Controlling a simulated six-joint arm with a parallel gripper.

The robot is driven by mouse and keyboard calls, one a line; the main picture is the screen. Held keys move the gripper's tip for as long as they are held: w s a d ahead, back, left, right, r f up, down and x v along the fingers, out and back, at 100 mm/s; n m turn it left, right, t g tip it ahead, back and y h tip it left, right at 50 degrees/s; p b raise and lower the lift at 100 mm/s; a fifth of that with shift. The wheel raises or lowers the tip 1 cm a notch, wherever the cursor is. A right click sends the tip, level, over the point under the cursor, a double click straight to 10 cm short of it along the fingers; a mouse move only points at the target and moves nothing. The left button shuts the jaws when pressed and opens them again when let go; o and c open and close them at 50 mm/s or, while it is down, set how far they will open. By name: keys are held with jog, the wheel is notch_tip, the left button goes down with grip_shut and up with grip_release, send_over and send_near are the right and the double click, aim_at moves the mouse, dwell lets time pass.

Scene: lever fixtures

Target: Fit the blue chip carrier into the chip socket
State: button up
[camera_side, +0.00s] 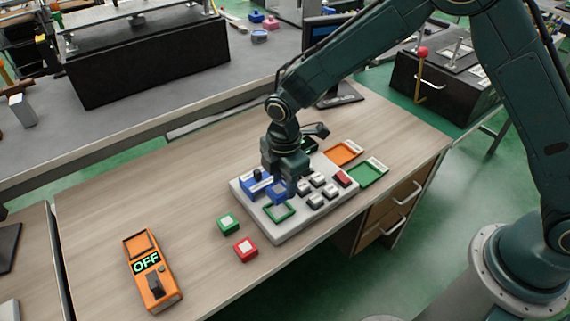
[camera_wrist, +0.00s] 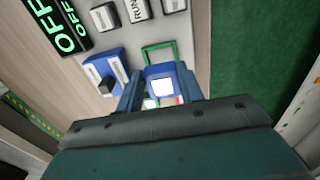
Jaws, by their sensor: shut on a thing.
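The blue chip carrier (camera_side: 277,189), a blue block with a white centre, is held by my gripper (camera_side: 279,184). In the wrist view the carrier (camera_wrist: 161,84) sits between the two fingers of my gripper (camera_wrist: 161,90), which is shut on it. A green square frame (camera_side: 279,211), which looks like the chip socket, lies on the pale grey panel just in front of the carrier in the side view. In the wrist view the frame (camera_wrist: 160,46) shows just above the carrier, partly covered by it. The carrier appears to be above the panel; the exact gap cannot be told.
The grey panel (camera_side: 275,235) bears a blue lever fixture (camera_side: 256,181) beside the carrier and several keys (camera_side: 317,190). A green block (camera_side: 228,222) and a red block (camera_side: 246,249) lie left of it. An orange OFF device (camera_side: 151,272) lies farther left. Orange and green trays (camera_side: 368,174) lie right.

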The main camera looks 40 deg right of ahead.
aim_at(284, 208)
jog(key=shift+f, duration=2.75)
jog(key=shift+f, duration=0.3)
